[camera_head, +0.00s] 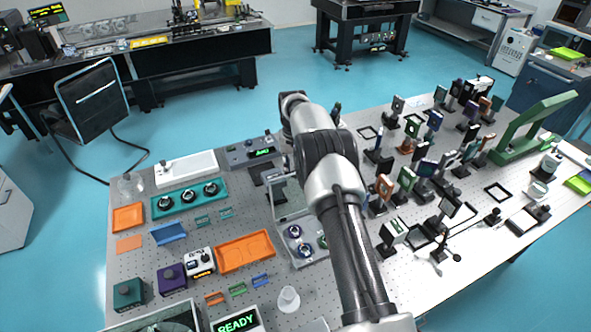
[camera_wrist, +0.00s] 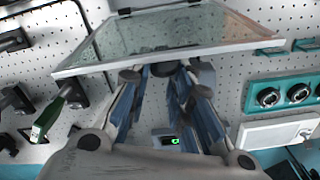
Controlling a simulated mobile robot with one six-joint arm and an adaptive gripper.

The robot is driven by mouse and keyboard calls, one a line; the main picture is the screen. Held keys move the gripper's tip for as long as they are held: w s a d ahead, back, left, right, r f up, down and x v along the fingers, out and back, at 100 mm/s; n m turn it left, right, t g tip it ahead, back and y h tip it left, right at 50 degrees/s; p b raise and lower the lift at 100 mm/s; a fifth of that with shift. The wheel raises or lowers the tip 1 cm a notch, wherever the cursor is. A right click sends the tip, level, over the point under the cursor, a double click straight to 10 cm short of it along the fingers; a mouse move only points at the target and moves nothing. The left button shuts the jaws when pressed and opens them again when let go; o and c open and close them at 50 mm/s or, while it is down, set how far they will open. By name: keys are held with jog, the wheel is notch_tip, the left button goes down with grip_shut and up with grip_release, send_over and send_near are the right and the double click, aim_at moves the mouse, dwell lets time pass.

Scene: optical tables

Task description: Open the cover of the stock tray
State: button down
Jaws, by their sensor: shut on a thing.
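The stock tray (camera_head: 308,261) is a grey tray with round mounted parts in it, in the middle of the optical table in the head view, partly hidden by my arm. Its clear, grey-framed cover (camera_wrist: 150,32) crosses the top of the wrist view, with a dark hinge bar at its far edge. It stands raised at a tilt in the head view (camera_head: 287,194), partly behind my arm. My gripper (camera_wrist: 162,72) is at the cover's near edge, its fingers shut on it. The exact contact is hidden. The head view does not show the fingertips.
A teal holder with round optics (camera_head: 188,199) and a white box (camera_head: 186,168) stand left of the tray. An orange tray (camera_head: 245,251) lies close on its left. Many upright optic mounts (camera_head: 420,172) crowd the right side. A grey device with a green display (camera_head: 253,150) stands behind.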

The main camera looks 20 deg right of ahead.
jog(key=shift+s+a+f, duration=0.2)
jog(key=shift+a+f, duration=0.3)
jog(key=shift+f, duration=0.15)
jog(key=c, duration=1.8)
grip_release()
jog(key=o, duration=0.4)
jog(key=shift+w+a, duration=0.1)
jog(key=shift+w, duration=0.15)
jog(key=shift+r, duration=0.15)
notch_tip(320, 180, up, 12)
